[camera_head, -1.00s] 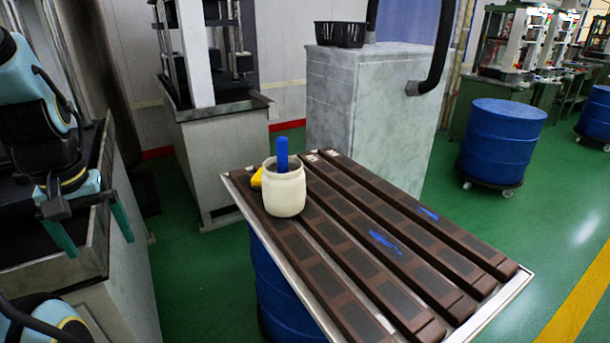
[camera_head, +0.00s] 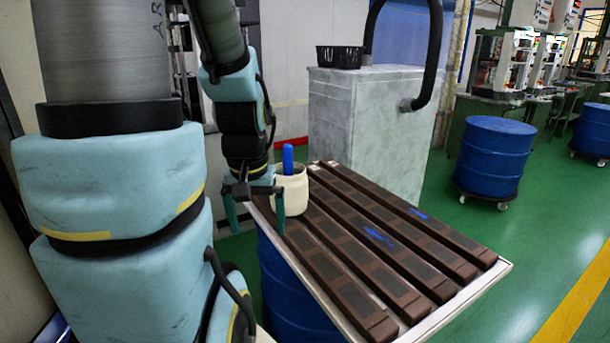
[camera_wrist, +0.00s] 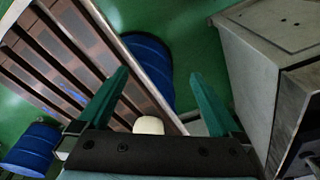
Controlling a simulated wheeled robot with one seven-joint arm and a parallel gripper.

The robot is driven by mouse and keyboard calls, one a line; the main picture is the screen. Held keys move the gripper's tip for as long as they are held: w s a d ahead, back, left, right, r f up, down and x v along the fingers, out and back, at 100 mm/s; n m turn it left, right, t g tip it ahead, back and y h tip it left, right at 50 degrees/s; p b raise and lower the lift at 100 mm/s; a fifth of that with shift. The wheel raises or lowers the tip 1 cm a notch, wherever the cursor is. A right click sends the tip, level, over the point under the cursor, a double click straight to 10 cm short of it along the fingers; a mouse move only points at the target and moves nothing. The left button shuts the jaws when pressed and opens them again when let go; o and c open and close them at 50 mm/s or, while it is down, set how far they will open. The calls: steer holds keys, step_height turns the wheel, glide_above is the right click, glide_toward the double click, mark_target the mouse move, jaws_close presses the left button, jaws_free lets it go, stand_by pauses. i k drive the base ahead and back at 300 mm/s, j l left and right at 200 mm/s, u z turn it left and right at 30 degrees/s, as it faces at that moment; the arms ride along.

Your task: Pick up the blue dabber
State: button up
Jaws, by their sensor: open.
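The blue dabber (camera_head: 288,159) stands upright in a cream pot (camera_head: 293,190), with only its blue handle showing above the rim. The pot stands on the far left corner of the slatted table (camera_head: 455,304). My gripper (camera_head: 255,225) is open and empty, pointing down beside the pot on its left. In the wrist view my two green fingers (camera_wrist: 165,92) are wide apart. Part of the cream pot (camera_wrist: 149,125) shows between them, near the gripper's base. The dabber is not clear in the wrist view.
Brown mould bars (camera_head: 345,283) with blue marks run along the table. A blue drum (camera_head: 292,285) stands under it, and another blue drum (camera_head: 494,155) stands at the right. A grey cabinet (camera_head: 352,125) with a black basket (camera_head: 339,57) is behind. Green floor is free at the right.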

mark_target(287, 150)
steer(key=i+l+u, duration=0.1)
steer(key=u, duration=0.3)
steer(key=l+u, duration=0.35)
steer(key=i+l+u, duration=0.1)
steer(key=u, duration=0.3)
steer(key=l, duration=0.1)
